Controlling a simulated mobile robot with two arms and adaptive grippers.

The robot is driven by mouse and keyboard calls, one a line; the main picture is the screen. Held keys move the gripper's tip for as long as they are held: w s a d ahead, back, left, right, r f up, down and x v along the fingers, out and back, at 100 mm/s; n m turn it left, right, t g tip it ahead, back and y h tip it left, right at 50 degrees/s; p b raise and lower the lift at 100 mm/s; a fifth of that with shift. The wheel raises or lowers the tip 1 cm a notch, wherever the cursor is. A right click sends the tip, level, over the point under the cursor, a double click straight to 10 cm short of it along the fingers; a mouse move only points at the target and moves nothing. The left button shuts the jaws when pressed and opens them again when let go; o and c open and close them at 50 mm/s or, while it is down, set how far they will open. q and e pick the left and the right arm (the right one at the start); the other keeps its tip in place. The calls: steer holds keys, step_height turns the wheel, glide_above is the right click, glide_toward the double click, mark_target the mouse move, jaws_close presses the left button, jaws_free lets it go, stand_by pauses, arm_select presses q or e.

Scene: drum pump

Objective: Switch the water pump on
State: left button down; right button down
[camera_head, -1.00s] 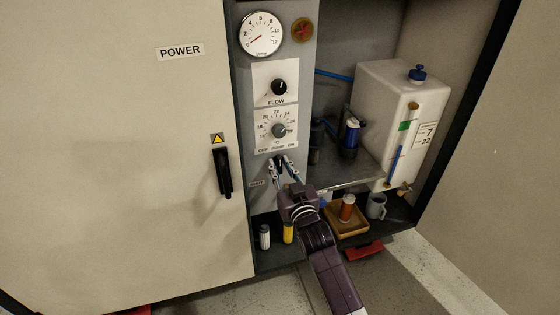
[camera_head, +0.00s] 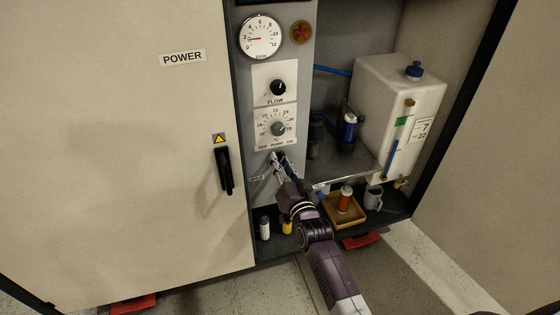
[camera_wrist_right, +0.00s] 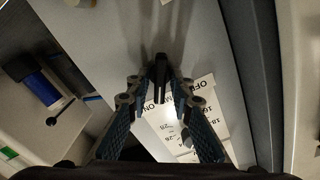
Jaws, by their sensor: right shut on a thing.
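The grey control panel (camera_head: 246,105) carries the labels OFF, PUMP and ON below the temperature dial (camera_head: 278,129). The black pump switch (camera_wrist_right: 160,72) sits under that label; my gripper largely hides it in the head view. My right gripper (camera_head: 279,158) reaches up to it from the lower right, tilted. In the wrist view the two fingers of the right gripper (camera_wrist_right: 161,84) are on either side of the switch's black handle, shut on it. My left gripper is out of view.
The white tank (camera_head: 385,100) stands on the shelf at right. The POWER door (camera_head: 120,130) is at left.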

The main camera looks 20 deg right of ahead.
stand_by(0.3)
steer(key=c, duration=2)
jaws_free()
steer(key=s, duration=1.2)
